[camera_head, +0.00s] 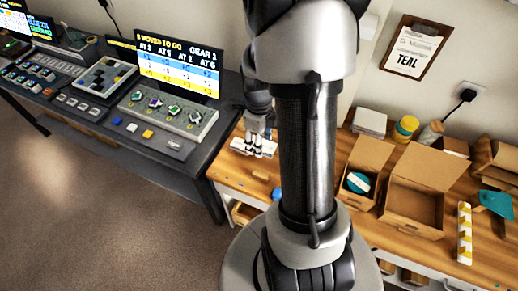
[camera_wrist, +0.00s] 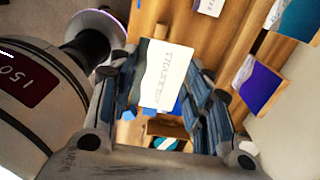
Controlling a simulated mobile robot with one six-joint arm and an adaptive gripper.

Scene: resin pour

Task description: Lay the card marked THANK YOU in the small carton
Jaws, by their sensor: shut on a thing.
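My gripper (camera_head: 258,144) is over the left end of the wooden bench, fingers down. In the wrist view my gripper (camera_wrist: 163,78) is shut on a white card (camera_wrist: 165,75), which stands between the finger pads with grey lettering running lengthwise; I cannot read it surely. The small carton (camera_head: 359,189) stands open, right of my arm, with a round teal-and-white item (camera_head: 358,182) inside. In the wrist view the carton (camera_wrist: 166,127) shows beyond the card, apart from it, with the teal item (camera_wrist: 166,144) in it.
A larger open carton (camera_head: 413,205) stands right of the small one. Other cards lie at the upper right of the wrist view, one purple (camera_wrist: 258,84). Consoles fill the dark desk (camera_head: 205,150) at left.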

